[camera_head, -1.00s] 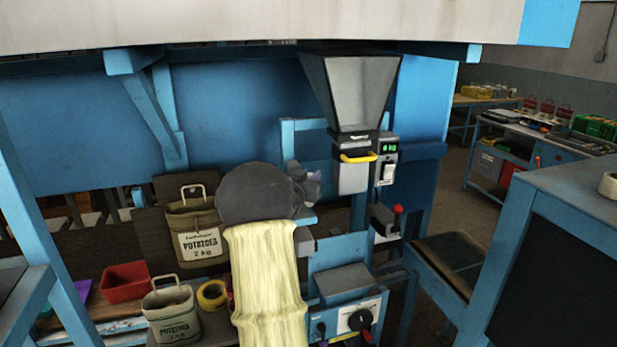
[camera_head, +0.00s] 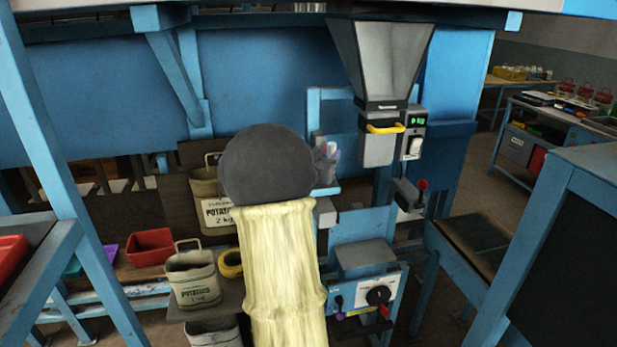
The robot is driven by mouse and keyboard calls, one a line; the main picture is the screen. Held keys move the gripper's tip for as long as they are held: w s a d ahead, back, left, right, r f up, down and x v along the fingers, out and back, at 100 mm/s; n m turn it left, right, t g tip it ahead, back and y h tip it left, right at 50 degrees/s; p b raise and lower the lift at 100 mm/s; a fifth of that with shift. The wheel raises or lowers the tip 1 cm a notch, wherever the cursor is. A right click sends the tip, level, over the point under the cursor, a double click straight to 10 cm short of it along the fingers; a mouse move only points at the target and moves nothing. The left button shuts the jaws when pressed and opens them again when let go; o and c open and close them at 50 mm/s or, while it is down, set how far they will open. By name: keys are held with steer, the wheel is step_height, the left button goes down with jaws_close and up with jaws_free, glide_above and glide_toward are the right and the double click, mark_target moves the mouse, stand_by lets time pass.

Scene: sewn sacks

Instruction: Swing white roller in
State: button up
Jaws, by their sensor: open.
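I cannot make out a white roller in this view. My arm, in a cream sleeve with a dark rounded end, rises through the middle and covers part of the scene. My gripper is not visible. A control box with a knob (camera_head: 378,295) sits lower on the machine.
Potato sacks stand at left of my arm, one behind (camera_head: 216,213) and one in front (camera_head: 192,281). A red bin (camera_head: 150,247) and a yellow ring (camera_head: 230,263) are near them. A blue-framed table (camera_head: 590,175) stands at right, with open floor beyond.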

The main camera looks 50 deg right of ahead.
steer(key=b+v, duration=0.2)
steer(key=v, duration=0.8)
steer(key=w+a+f+n+t+y, duration=0.2)
steer(key=w+a+f+n+y, duration=0.15)
steer(key=a, duration=0.45)
steer(key=w+a+f+n+t+y, duration=0.1)
steer(key=w+a+f+n+y, duration=0.2)
steer(key=a+f+y, duration=0.3)
steer(key=w+a+f+n+t+y, duration=0.2)
steer(key=w+a+f+n+y, duration=0.15)
steer(key=a, duration=0.55)
steer(key=s+a+f+n+g+y, duration=0.2)
steer(key=s+a+f+g, duration=0.1)
steer(key=s+a+f, duration=0.2)
steer(key=s+a+f+n+g+y, duration=0.2)
steer(key=s+a+f+n+g, duration=0.1)
steer(key=s+a, duration=0.7)
step_height(320, 180, down, 2)
steer(key=shift+s+a+g, duration=0.3)
steer(key=shift+a+g, duration=0.2)
steer(key=shift+a, duration=0.1)
